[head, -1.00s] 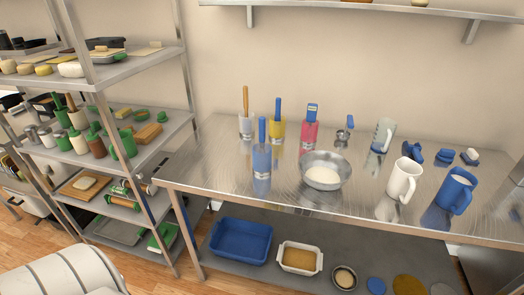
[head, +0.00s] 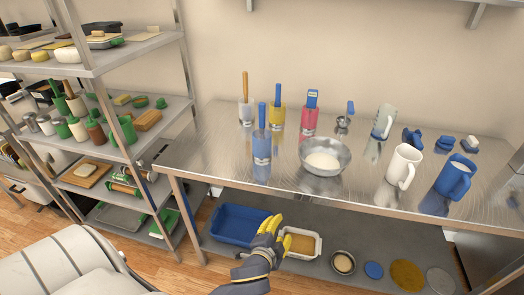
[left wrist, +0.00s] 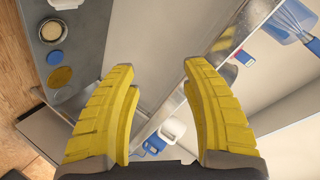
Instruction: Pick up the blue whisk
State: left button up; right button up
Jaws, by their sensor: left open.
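The blue whisk (head: 262,116) stands upright in a clear blue container (head: 262,147) near the front left of the steel table, with its handle sticking up. In the left wrist view its wires and part of its blue handle (left wrist: 314,46) show at the top right corner, inside the container. My left gripper (head: 272,226) has yellow fingers and is open and empty. It is in front of the table, lower than the tabletop and apart from the whisk. In the left wrist view the gap between its fingers (left wrist: 158,70) is wide. My right gripper is not in view.
A metal bowl (head: 325,158) stands right of the whisk's container. Yellow (head: 277,120) and red (head: 310,122) containers with utensils stand behind. The table's front edge (head: 300,201) lies between my gripper and the tabletop. A blue basin (head: 238,226) is on the lower shelf.

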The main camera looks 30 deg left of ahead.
pick_arm(q)
jog(key=w+d+r+m+t+h, duration=0.3)
jog(key=w+d+r+m+h, duration=0.25)
jog(key=d+r, duration=0.4)
jog(key=w+d+r+m+t+h, duration=0.3)
jog(key=w+d+r+m+h, duration=0.35)
jog(key=r, duration=0.45)
jog(key=w+d+r+m+g+h, duration=0.1)
jog(key=d+r+m+g+h, duration=0.2)
jog(key=d+m+g+h, duration=0.9)
jog(key=w+a+f+m+g+y, duration=0.4)
jog(key=m+g+y, duration=0.35)
jog(key=y, duration=0.25)
notch_tip(320, 180, up, 21)
jog(key=n+y, duration=0.8)
jog(key=y, duration=0.4)
send_over(263, 103)
notch_tip(263, 103, down, 12)
jog(key=shift+w+a+r, duration=0.1)
jog(key=shift+r, duration=0.1)
jog(key=shift+a+f, duration=0.15)
jog(key=shift+f, duration=2.55)
